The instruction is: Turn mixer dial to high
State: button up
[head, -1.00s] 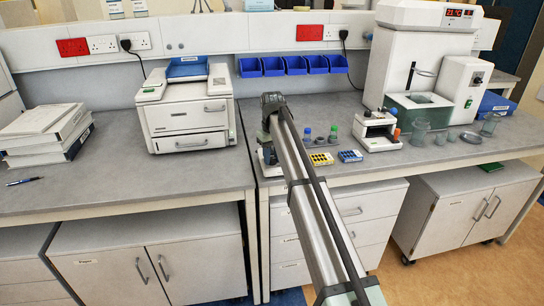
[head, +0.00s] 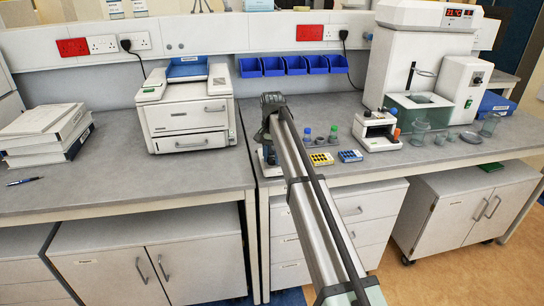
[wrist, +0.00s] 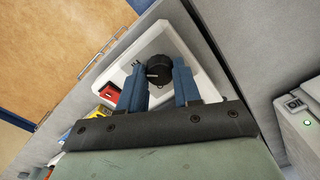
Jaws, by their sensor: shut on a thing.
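In the wrist view, the mixer (wrist: 107,75) is a white, square-topped device with a round black dial (wrist: 158,66) on it. The dial has a small pale mark, too small to read. My gripper (wrist: 158,74) has blue fingers, one on each side of the dial, and is shut on it. In the head view, my gripper (head: 268,142) is low over the front left of the right-hand bench, and my arm hides most of the mixer (head: 264,158) and all of the dial.
Bottles, a yellow rack (head: 321,159) and a blue rack (head: 350,156) stand close to the right of my arm. A white benchtop machine (head: 188,115) stands to the left. A white stand (head: 376,130) and glassware are farther right. Blue bins (head: 297,65) hang behind.

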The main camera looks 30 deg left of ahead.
aim_at(272, 158)
jog(key=shift+m, duration=0.4)
jog(key=o, duration=1.1)
jog(key=shift+c, duration=0.2)
notch_tip(272, 158, up, 14)
jog(key=shift+f, duration=0.1)
dwell(0.4)
